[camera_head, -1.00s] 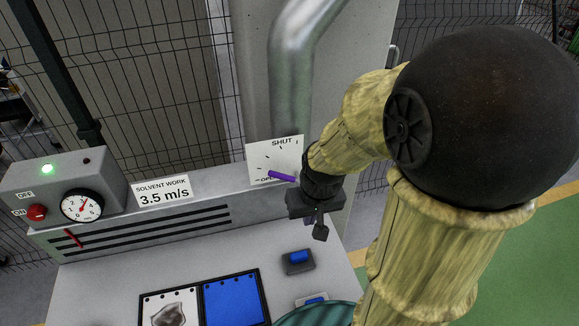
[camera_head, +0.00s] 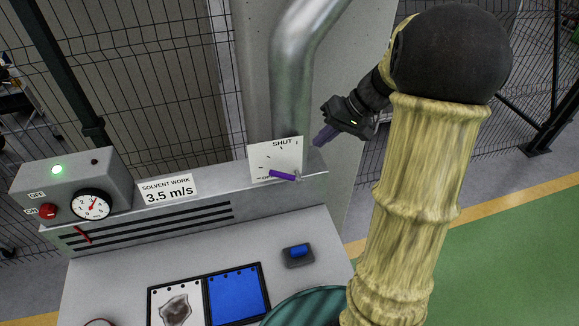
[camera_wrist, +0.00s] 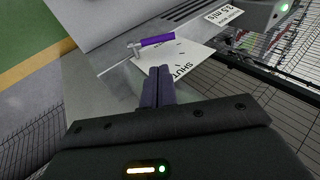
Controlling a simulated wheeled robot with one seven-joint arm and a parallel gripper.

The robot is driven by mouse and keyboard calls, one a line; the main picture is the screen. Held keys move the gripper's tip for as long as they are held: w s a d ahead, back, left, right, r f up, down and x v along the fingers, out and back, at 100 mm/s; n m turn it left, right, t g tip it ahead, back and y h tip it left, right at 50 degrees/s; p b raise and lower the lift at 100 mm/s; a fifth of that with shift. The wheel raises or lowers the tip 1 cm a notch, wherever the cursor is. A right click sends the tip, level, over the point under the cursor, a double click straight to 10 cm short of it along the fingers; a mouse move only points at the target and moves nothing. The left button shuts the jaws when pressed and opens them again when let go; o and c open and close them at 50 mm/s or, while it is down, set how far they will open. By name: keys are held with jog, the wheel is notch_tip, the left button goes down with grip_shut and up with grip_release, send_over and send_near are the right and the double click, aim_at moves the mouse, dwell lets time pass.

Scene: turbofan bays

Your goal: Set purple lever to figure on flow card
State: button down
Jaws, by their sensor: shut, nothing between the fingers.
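The purple lever (camera_head: 284,175) stands in front of a white dial plate (camera_head: 262,158) marked SHUT at the top, with tick marks. The lever lies nearly level, near the plate's lower edge. The flow card (camera_head: 168,191) reads SOLVENT WORK 3.5 m/s. A round gauge (camera_head: 92,205) with a red needle sits left of it. My gripper (camera_head: 318,139) is shut and empty, to the right of the plate and apart from the lever. In the wrist view my closed fingers (camera_wrist: 158,72) point toward the plate, with the purple lever (camera_wrist: 157,41) beyond them.
A metal duct (camera_head: 292,85) rises behind the plate. The grey box has a red knob (camera_head: 47,211) and a lit green lamp (camera_head: 57,169). On the bench lie a blue panel (camera_head: 237,297), a picture sheet (camera_head: 172,305) and a blue-topped block (camera_head: 299,254). Wire fencing stands behind.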

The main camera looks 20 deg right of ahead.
aim_at(283, 174)
jog(key=p+x, duration=0.4)
jog(key=x, duration=0.9)
jog(key=shift+a+f, duration=0.25)
jog(key=shift+f, duration=0.05)
jog(key=shift+d, duration=0.1)
